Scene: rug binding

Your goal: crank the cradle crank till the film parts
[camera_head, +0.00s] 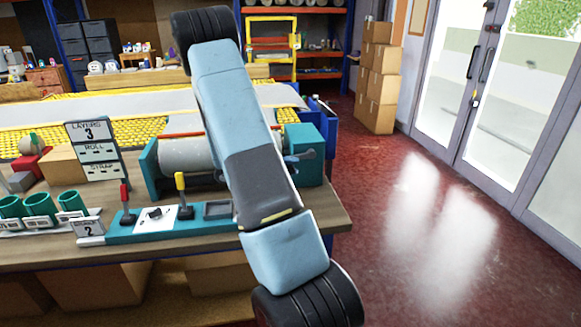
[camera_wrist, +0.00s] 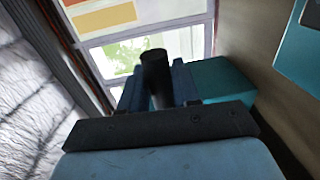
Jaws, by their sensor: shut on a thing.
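The cradle (camera_head: 150,170) stands on the bench with teal end blocks and a grey roll (camera_head: 180,155) lying across it. My arm crosses in front of its right part, next to the right teal block (camera_head: 306,150). In the wrist view my gripper (camera_wrist: 157,82) is shut on an upright black handle (camera_wrist: 155,65), which looks like the crank's grip. Blue fingers stand on both sides of it. The crank's arm is hidden below the fingers. Wrinkled, shiny film (camera_wrist: 35,95) shows at the left of the wrist view. I cannot tell whether it is parted.
A teal control strip (camera_head: 155,225) with red and yellow levers lies at the bench front. A sign (camera_head: 92,145) reads layers 3. Green cups (camera_head: 40,207) stand left. Cardboard boxes (camera_head: 377,85) are stacked behind; the red floor (camera_head: 430,240) at right is clear.

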